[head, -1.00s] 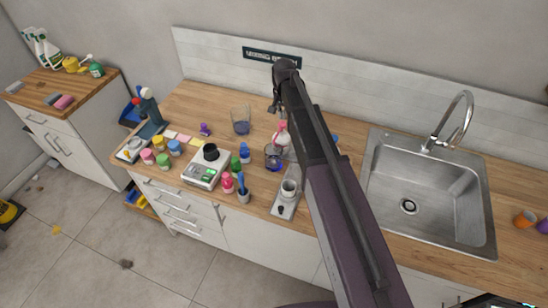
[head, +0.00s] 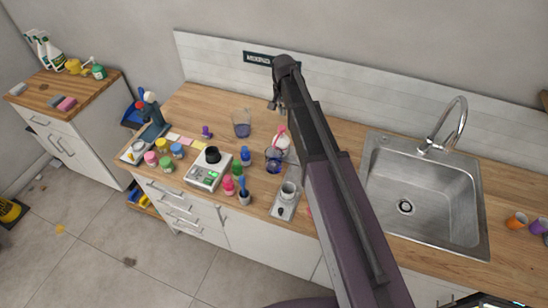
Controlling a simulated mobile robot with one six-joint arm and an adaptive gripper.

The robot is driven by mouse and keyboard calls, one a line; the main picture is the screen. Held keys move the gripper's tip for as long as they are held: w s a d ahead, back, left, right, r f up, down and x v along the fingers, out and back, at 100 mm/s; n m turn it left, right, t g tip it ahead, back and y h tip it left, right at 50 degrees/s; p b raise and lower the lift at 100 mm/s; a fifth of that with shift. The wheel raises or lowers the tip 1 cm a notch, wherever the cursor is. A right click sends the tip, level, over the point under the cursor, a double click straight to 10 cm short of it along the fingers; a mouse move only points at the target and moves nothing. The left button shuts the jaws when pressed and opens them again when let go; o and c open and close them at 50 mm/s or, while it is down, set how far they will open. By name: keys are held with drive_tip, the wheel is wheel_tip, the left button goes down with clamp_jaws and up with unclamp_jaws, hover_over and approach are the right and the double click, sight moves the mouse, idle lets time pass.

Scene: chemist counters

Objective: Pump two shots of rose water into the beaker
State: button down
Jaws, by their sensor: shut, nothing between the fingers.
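A white bottle with a pink pump top (head: 283,142), which looks like the rose water, stands on the wooden counter left of my arm. My arm partly covers its right side. A small glass beaker with a dark blue-purple tint (head: 274,164) stands just in front of and left of the bottle, close to it. A larger clear glass vessel (head: 241,123) with some blue at its base stands farther back left. My gripper (head: 275,104) points down above and behind the bottle. It looks shut and empty, apart from the pump top. Its fingertips are small and dark here.
A scale (head: 207,174), a small grey device with a cup (head: 285,200) and several coloured jars and bottles crowd the front left. A sink (head: 425,195) with a tall tap (head: 452,125) is at right.

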wheel_tip(320, 180, up, 2)
drive_tip(key=shift+p, duration=0.7)
drive_tip(key=s+d+f+n+b, duration=0.1)
drive_tip(key=s+d+f+b, duration=0.3)
drive_tip(key=s, duration=0.4)
drive_tip(key=s+d+f+n+b, duration=0.1)
drive_tip(key=s+d+f+b, duration=0.3)
drive_tip(key=s+d, duration=0.2)
drive_tip(key=s+d+f+n+b, duration=0.2)
drive_tip(key=s+d+f+b, duration=0.2)
drive_tip(key=s, duration=0.5)
drive_tip(key=shift+s+d+f, duration=0.25)
drive_tip(key=shift+s+d, duration=0.15)
drive_tip(key=shift+d, duration=0.2)
idle(1.2)
